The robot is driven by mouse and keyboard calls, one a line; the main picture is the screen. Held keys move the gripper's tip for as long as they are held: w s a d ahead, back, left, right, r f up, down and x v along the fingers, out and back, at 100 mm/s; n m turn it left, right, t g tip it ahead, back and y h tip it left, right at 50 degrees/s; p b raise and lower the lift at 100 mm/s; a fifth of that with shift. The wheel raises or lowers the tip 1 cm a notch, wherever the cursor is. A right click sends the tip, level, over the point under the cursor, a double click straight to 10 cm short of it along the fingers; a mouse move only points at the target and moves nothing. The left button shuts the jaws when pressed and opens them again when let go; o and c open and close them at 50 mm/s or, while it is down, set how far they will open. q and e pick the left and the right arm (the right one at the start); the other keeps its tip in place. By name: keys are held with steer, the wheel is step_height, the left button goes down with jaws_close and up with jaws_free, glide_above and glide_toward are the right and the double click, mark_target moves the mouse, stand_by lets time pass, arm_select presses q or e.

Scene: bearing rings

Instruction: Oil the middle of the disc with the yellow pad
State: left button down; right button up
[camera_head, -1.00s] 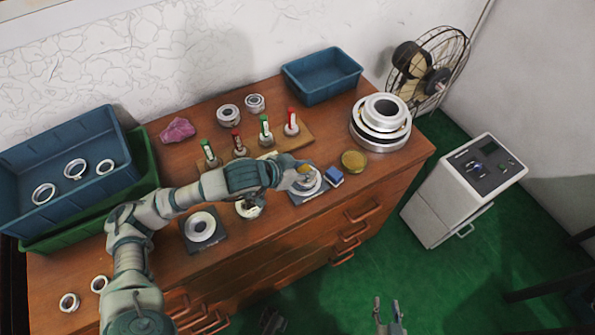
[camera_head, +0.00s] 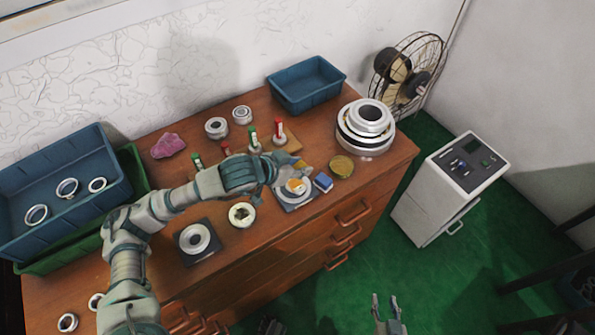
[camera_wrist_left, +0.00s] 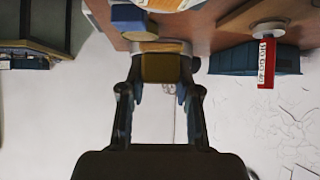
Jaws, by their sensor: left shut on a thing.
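The disc (camera_head: 284,196) sits on a dark square plate near the right front of the table. A yellow-orange patch (camera_head: 296,186) shows at its middle. My left gripper (camera_head: 303,171) is just behind the disc's middle, shut on the yellow pad. In the left wrist view the yellow pad (camera_wrist_left: 162,68) is between the fingers. My right gripper (camera_head: 386,304) is open and empty in front of the table, over the floor.
Stacked bearing rings (camera_head: 365,128) stand farther right. Red- and green-topped bottles (camera_head: 279,130) stand behind. Another disc (camera_head: 196,239) lies to the left.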

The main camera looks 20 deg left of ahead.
arm_select(q)
steer(key=shift+r+p, duration=0.3)
steer(key=shift+r, duration=0.7)
arm_select(e)
steer(key=shift+r, duration=0.65)
steer(key=shift+w, duration=0.1)
arm_select(q)
steer(key=shift+r+p, duration=0.8)
steer(key=shift+r, duration=0.8)
steer(key=shift+f, duration=0.15)
arm_select(e)
step_height(320, 180, up, 2)
steer(key=shift+w+r, duration=0.1)
